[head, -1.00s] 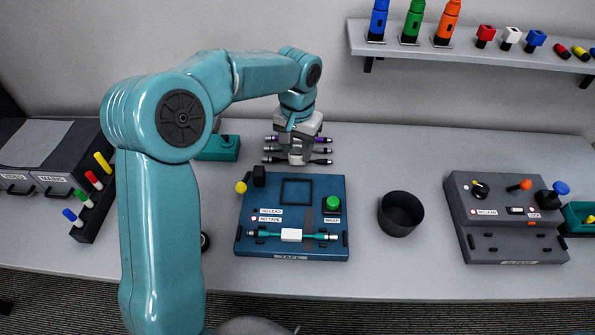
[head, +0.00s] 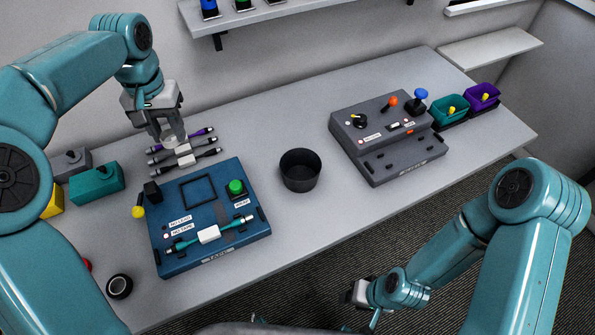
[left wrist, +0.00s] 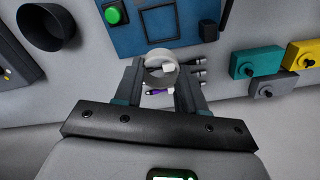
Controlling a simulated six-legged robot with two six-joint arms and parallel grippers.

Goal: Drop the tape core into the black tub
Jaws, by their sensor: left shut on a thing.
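My left gripper (head: 172,135) is shut on a pale ring, the tape core (left wrist: 176,72), which shows between the fingers in the left wrist view. In the head view it is at the left, over the cables behind the blue tape machine. The core is small and partly hidden there. The black tub (head: 300,176) stands on the table right of the blue machine, well apart from the gripper; its rim also shows at the upper left of the left wrist view (left wrist: 47,40). My right gripper (head: 358,292) is low, off the table's front edge; its jaws are unclear.
The blue tape machine (head: 165,248) holds a teal cable with a white sleeve. Several dark cables (head: 212,152) lie behind it. Bare table surrounds the tub.

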